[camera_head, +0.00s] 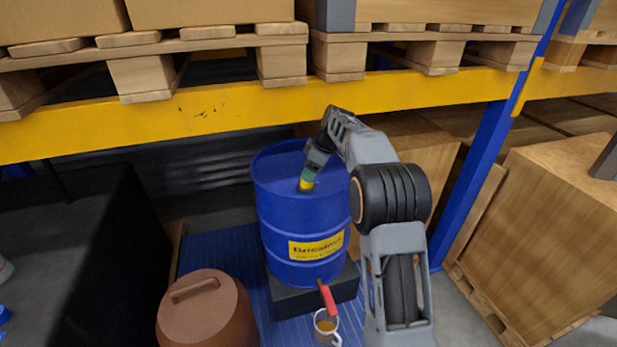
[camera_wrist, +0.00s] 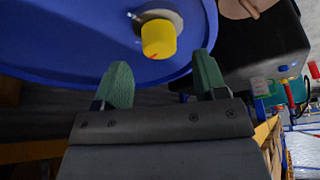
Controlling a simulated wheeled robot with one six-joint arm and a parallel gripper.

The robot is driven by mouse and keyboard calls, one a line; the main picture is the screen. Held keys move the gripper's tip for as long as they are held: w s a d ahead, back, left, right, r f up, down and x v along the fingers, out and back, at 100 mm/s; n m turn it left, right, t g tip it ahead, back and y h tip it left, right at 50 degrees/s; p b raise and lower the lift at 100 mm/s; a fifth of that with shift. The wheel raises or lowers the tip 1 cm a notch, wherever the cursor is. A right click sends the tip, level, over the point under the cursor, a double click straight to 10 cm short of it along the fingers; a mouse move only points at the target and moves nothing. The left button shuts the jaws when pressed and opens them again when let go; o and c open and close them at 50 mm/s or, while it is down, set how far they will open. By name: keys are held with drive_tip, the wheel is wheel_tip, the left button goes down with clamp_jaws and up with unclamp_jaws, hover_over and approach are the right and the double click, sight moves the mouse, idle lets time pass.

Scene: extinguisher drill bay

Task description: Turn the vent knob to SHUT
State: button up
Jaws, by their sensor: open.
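The vent knob (camera_head: 306,185) is a small yellow cap on top of a blue drum (camera_head: 285,222). In the wrist view the yellow knob (camera_wrist: 158,38) stands on a grey round base, with a small red mark on its near side. My gripper (camera_head: 312,172) is over the drum top, at the knob. In the wrist view my gripper (camera_wrist: 163,66) is open, with its green fingers apart and empty. The knob shows just beyond the fingertips, between their lines, not clasped. I cannot read any SHUT marking.
A red-handled tap (camera_head: 327,297) sticks out low on the drum, above a mug (camera_head: 326,326) of amber liquid. A brown lidded pot (camera_head: 207,318) stands at front left. A yellow rack beam (camera_head: 200,112) crosses behind and above; a blue post (camera_head: 472,180) stands right.

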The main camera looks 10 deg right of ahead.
drive_tip(key=v, duration=1)
